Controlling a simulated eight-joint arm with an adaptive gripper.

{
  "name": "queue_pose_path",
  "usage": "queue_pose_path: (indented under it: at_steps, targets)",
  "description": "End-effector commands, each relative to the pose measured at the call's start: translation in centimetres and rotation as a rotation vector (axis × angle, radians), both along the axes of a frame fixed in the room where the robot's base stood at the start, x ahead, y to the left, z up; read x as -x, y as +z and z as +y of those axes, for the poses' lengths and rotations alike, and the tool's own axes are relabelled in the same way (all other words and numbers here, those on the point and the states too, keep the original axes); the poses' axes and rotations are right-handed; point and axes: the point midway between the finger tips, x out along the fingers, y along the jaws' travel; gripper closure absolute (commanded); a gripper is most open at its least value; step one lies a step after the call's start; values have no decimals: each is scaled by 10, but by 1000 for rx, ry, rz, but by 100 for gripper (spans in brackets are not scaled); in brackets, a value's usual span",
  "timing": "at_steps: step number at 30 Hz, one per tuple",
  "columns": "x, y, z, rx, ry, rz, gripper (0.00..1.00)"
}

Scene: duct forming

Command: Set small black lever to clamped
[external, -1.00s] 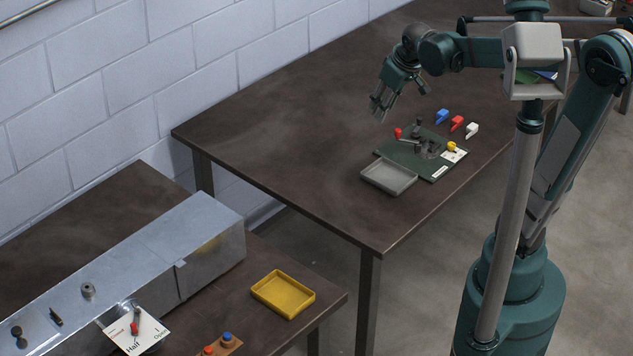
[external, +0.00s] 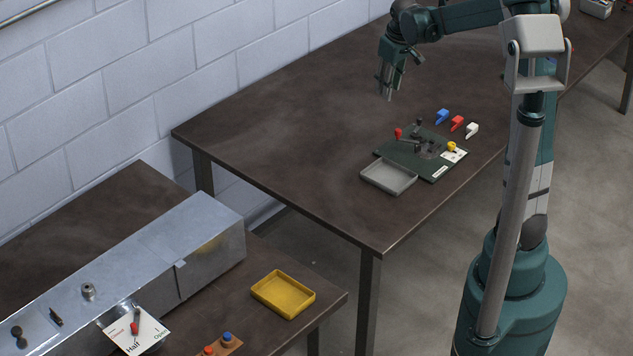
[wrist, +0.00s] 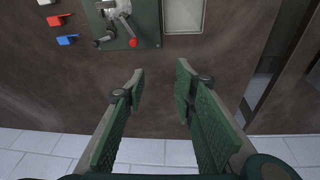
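A small black-knobbed lever (external: 419,122) stands at the back edge of a dark green board (external: 426,169) on the far table. In the wrist view a black knob (wrist: 97,43) shows at the board's lower left edge; the lever's exact setting is too small to tell. A red-knobbed lever (external: 398,132) is beside it on the same metal fixture, and its red knob (wrist: 133,43) also shows in the wrist view. My gripper (external: 387,96) hangs above the table, behind and left of the board, apart from it. In the wrist view my gripper (wrist: 160,72) is open and empty.
A grey tray (external: 389,187) sits at the board's front left. Blue (external: 442,116), red (external: 457,122) and white (external: 472,130) pieces lie behind the board. A yellow knob (external: 452,146) is on its right side. The table left of the board is clear.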

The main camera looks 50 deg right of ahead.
Motion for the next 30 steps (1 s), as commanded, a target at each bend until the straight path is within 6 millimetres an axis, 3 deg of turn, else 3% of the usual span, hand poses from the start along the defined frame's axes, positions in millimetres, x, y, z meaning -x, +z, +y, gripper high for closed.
queue_pose_path:
  at_steps: [15, 30]
  targets:
    - [-29, -54, -100, -30, -24, 92, 72]
    - [-35, -123, -195, -74, -43, 173, 72]
